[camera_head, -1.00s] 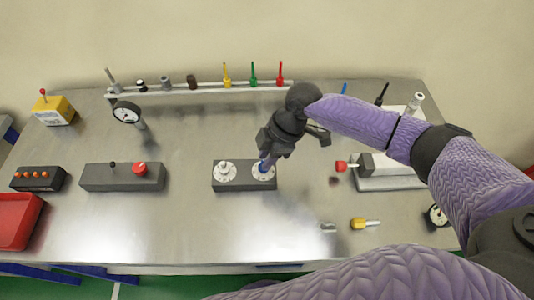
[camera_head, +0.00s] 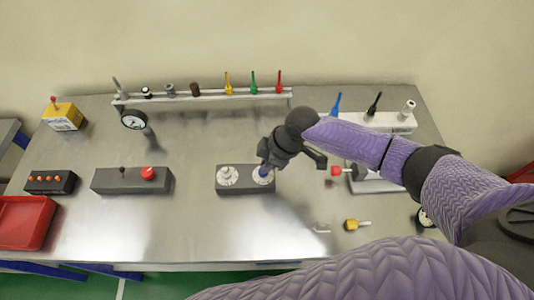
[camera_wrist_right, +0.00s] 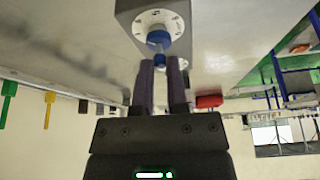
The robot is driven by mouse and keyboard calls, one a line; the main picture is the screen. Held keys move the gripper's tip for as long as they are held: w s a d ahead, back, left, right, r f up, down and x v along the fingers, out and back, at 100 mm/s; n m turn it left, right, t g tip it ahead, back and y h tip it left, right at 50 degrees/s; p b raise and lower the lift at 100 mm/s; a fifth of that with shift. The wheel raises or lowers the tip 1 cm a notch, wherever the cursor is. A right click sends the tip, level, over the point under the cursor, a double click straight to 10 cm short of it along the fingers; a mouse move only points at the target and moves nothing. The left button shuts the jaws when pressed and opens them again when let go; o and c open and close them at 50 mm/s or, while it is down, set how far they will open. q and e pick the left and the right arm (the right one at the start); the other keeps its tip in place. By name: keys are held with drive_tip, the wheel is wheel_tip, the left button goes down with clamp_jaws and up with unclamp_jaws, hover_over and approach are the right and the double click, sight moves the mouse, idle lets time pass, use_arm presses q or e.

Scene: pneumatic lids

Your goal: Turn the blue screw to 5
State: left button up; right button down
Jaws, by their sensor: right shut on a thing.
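The blue screw (camera_wrist_right: 158,38) sits in the centre of a white numbered dial (camera_wrist_right: 176,22) on a dark grey block. In the head view the block (camera_head: 244,187) lies in the middle of the table, and the blue screw (camera_head: 264,172) is on its right-hand dial, partly hidden by my gripper. My right gripper (camera_head: 265,165) reaches down to it from the upper right. In the wrist view my right gripper's fingers (camera_wrist_right: 163,62) are shut on the blue screw's stem. Which number the screw points to cannot be read. My left gripper is not in view.
A second white dial (camera_head: 227,175) is on the same block. A box with a red button (camera_head: 147,173) stands to the left. A rack with coloured tools (camera_head: 205,96) runs along the back. A yellow-headed part (camera_head: 351,225) lies at the front right.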

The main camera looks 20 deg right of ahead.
drive_tip(key=m+p, duration=0.2)
drive_tip(key=m+t+p, duration=0.1)
drive_tip(key=p, duration=0.1)
drive_tip(key=m+h+p, duration=0.1)
drive_tip(key=m+p, duration=0.1)
drive_tip(key=shift+s+a+r+m+t, duration=0.2)
drive_tip(key=shift+r+m+t, duration=0.1)
drive_tip(key=shift+t, duration=0.1)
drive_tip(key=m+h+p, duration=0.1)
drive_tip(key=m+p, duration=0.1)
drive_tip(key=shift+a+f+m+t, duration=0.1)
drive_tip(key=shift+m+t, duration=0.2)
drive_tip(key=shift+m, duration=0.1)
drive_tip(key=m+p, duration=0.1)
drive_tip(key=m+h, duration=0.1)
drive_tip(key=m, duration=0.1)
drive_tip(key=shift+a+f+h+p, duration=0.1)
drive_tip(key=shift+a+h+p, duration=0.05)
drive_tip(key=shift+h+p, duration=0.2)
drive_tip(key=shift+m+h, duration=0.65)
drive_tip(key=shift+m, duration=1.55)
drive_tip(key=c, duration=0.6)
unclamp_jaws()
drive_tip(key=shift+f, duration=0.1)
drive_tip(key=shift+c, duration=0.2)
drive_tip(key=shift+p, duration=0.3)
